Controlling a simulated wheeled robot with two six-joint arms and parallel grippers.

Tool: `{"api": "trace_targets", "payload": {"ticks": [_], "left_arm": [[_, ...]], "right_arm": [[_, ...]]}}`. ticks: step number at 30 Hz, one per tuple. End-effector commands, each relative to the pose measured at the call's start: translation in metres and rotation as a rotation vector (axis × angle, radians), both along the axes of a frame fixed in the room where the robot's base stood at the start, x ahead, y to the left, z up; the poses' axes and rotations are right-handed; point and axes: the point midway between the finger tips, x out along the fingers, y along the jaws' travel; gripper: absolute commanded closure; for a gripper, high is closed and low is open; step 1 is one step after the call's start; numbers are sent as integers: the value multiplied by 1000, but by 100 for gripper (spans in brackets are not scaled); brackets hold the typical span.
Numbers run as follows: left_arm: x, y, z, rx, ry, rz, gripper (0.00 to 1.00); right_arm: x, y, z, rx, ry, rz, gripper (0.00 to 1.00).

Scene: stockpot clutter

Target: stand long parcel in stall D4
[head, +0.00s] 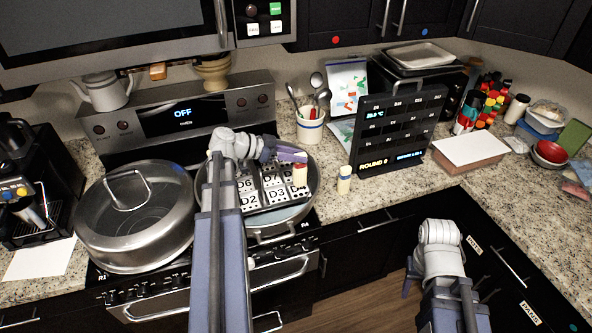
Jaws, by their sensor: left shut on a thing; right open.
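A stall rack with white labelled stalls (249,199) sits in the round open pan on the right of the stove. D6, D2 and D3 can be read; the D4 label at the right is partly covered.
A lidded stockpot (137,215) fills the stove's left side. A similar cream-and-yellow piece (344,181) stands on the counter right of the pan. A black display board (400,130), utensil crock (310,125) and pinkish box (470,151) stand behind and right.

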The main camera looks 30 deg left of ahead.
Motion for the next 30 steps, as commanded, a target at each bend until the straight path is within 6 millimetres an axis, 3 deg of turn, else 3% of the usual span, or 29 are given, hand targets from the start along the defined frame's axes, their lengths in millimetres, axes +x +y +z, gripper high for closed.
{"api": "trace_targets", "payload": {"ticks": [5, 12, 25, 26, 30], "left_arm": [[0, 0, -9, -1, -1, 0, 100], [0, 0, -37, -1, -1, 0, 100], [0, 0, -40, -1, -1, 0, 100], [0, 0, -40, 0, 0, 0, 65], [0, 0, -39, 0, 0, 0, 49]], "right_arm": [[0, 0, -10, 0, 0, 1, 50], [0, 0, -37, 0, 0, 1, 50], [0, 0, -40, 0, 0, 0, 50], [0, 0, -40, 0, 0, 0, 50], [0, 0, -39, 0, 0, 0, 50]]}}
